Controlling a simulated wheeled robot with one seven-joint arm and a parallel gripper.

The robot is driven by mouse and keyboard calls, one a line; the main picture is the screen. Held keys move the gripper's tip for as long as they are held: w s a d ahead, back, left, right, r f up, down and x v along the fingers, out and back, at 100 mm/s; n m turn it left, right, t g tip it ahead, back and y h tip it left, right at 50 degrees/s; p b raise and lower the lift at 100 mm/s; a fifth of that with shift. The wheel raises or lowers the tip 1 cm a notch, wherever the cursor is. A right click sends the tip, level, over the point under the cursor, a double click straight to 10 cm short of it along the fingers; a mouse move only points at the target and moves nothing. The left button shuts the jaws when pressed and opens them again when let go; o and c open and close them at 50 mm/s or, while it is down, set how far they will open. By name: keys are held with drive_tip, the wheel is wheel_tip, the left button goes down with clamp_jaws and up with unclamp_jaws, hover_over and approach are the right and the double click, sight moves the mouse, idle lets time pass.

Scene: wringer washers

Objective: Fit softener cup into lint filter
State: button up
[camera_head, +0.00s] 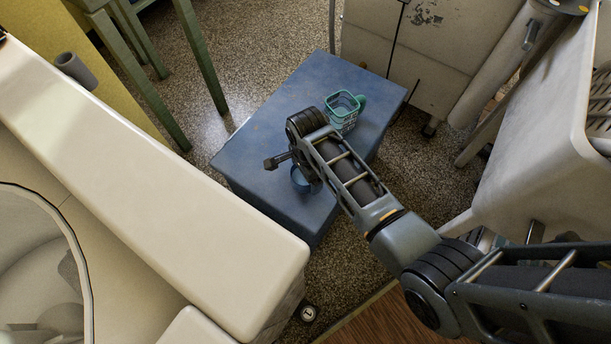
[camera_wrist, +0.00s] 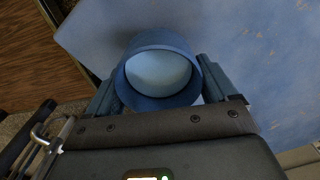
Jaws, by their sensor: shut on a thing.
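A blue round cup, which I take for the softener cup (camera_wrist: 158,75), sits between the fingers of my gripper (camera_wrist: 152,98) in the wrist view, its open mouth facing the camera. My gripper is shut on it. In the head view part of the cup (camera_head: 301,181) shows below my wrist, over the near part of the blue box-like stand; whether it touches the top I cannot tell. A green slotted basket with a side handle, likely the lint filter (camera_head: 343,113), stands upright on the same stand, beyond and to the right of my gripper. The gripper's fingers are largely hidden in the head view.
The blue stand (camera_head: 258,142) has free room on its left and far parts. A white washer body (camera_head: 140,190) is at left, a pale cabinet (camera_head: 430,50) behind, and a white tub (camera_head: 550,150) at right. Green legs (camera_head: 203,60) stand at back left.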

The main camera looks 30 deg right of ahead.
drive_tip(key=shift+c, duration=0.9)
drive_tip(key=shift+r, duration=0.1)
drive_tip(key=shift+r+p, duration=2.4)
drive_tip(key=shift+p, duration=0.3)
